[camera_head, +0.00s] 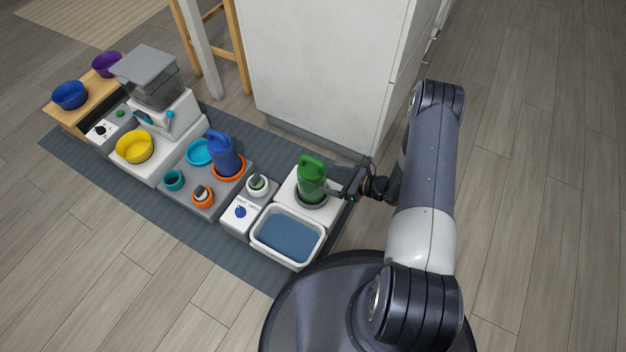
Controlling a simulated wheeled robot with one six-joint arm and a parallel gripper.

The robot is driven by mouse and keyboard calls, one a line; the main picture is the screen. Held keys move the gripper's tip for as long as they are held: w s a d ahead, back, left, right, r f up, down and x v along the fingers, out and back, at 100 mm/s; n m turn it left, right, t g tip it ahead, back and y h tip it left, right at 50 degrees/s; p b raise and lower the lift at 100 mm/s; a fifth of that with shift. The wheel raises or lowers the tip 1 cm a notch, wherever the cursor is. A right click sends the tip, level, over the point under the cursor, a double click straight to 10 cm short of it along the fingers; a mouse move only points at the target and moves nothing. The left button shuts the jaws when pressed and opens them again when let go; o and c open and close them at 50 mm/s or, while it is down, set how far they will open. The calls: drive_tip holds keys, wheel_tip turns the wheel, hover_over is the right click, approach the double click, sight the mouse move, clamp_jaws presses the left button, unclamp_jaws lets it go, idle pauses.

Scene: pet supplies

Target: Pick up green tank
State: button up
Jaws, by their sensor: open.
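The green tank (312,183) stands upright on a dark round base (311,204) on a white stand, right of the middle of the row of pet supplies. It has a handle-like loop at its top. My gripper (343,194) is at the right side of the green tank, with its fingers pointing left toward the tank's lower body. The jaws are open. The fingers are small here, and I cannot tell whether they touch the tank or reach around it.
A white-rimmed blue basin (257,236) lies in front of the tank. A blue tank (224,157) stands on an orange dish to the left. A white cabinet (320,70) rises behind. Floor at right is free.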

sight(312, 170)
drive_tip(key=o, duration=0.3)
drive_tip(key=x, duration=0.2)
drive_tip(key=b+x, duration=0.1)
drive_tip(key=shift+w+a+f, duration=0.1)
drive_tip(key=shift+w+f, duration=0.15)
drive_tip(key=shift+w, duration=0.2)
drive_tip(key=b+x, duration=0.2)
drive_tip(key=x, duration=0.3)
drive_tip(key=shift+w+a, duration=0.3)
drive_tip(key=shift+c, duration=0.6)
drive_tip(key=c, duration=1.5)
drive_tip(key=shift+r, duration=0.1)
drive_tip(key=shift+c, duration=0.6)
drive_tip(key=shift+r, duration=0.15)
